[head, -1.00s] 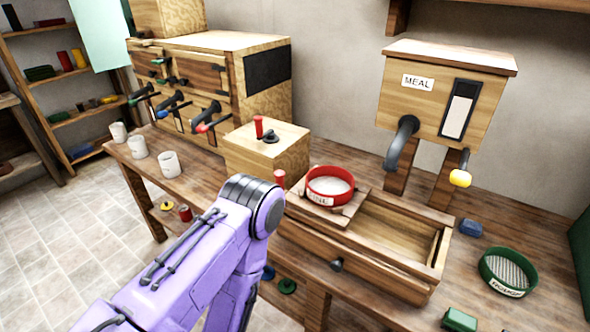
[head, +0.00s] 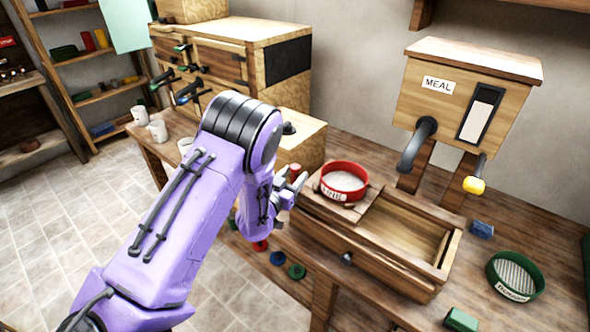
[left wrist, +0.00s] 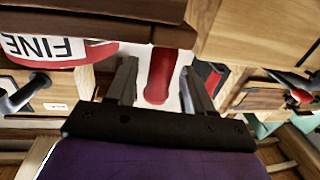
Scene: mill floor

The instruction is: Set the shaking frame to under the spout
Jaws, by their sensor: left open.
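The shaking frame (head: 357,214) is a wooden carriage at the left end of the open wooden trough (head: 420,270). It carries a red sieve (head: 343,180) marked FINE, with pale meal-coloured mesh. The red upright handle (head: 295,172) stands at the frame's left side. The dark curved spout (head: 418,145) comes out of the MEAL box, to the right of the frame. My left gripper (head: 287,187) is open at the handle; in the left wrist view the red handle (left wrist: 160,75) shows between the two fingers, not clamped. My right gripper is out of view.
A green sieve (head: 515,277) and a blue block (head: 481,229) lie on the bench to the right. A green block (head: 460,320) lies near the front. A yellow-tipped lever (head: 474,185) hangs under the MEAL box. White mugs (head: 158,131) stand at the left.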

